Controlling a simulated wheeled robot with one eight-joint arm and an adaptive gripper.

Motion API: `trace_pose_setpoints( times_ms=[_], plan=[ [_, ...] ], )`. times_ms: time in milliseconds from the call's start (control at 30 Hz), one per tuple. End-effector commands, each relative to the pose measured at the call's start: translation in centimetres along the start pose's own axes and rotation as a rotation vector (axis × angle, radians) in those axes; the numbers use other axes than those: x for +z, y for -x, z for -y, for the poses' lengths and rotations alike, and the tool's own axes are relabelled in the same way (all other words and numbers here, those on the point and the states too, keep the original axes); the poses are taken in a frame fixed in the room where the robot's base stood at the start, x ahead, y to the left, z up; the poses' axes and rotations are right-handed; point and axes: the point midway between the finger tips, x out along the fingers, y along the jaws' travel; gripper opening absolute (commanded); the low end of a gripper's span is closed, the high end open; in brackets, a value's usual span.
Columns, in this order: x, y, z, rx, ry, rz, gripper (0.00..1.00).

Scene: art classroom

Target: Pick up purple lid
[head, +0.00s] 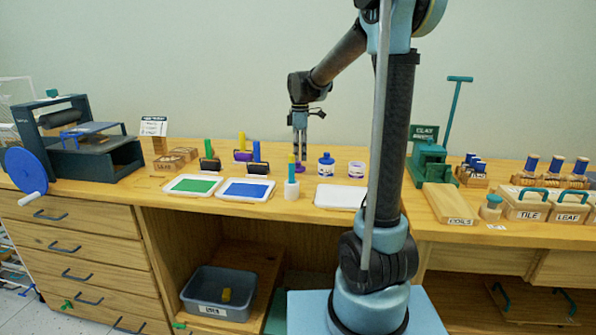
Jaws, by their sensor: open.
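A white jar with a purple label (357,170) stands to the right.
A blue-lidded jar (326,165) stands close on the right of my gripper. Trays with green (193,176) and blue paint and several rollers are to the left. A white tray (335,206) lies in front.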

Motion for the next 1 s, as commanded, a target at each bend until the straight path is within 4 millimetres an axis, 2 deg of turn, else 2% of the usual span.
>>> trace_pose_setpoints(
  times_ms=[400, 700, 900, 1000],
  plan=[
    [-0.7, -4.6, -0.4, 0.000, 0.000, 0.000, 0.71],
    [-0.6, -5.0, -0.4, 0.000, 0.000, 0.000, 0.71],
    [-0.6, -5.0, -0.4, 0.000, 0.000, 0.000, 0.38],
    [-0.6, -5.0, -0.4, 0.000, 0.000, 0.000, 0.37]
  ],
)
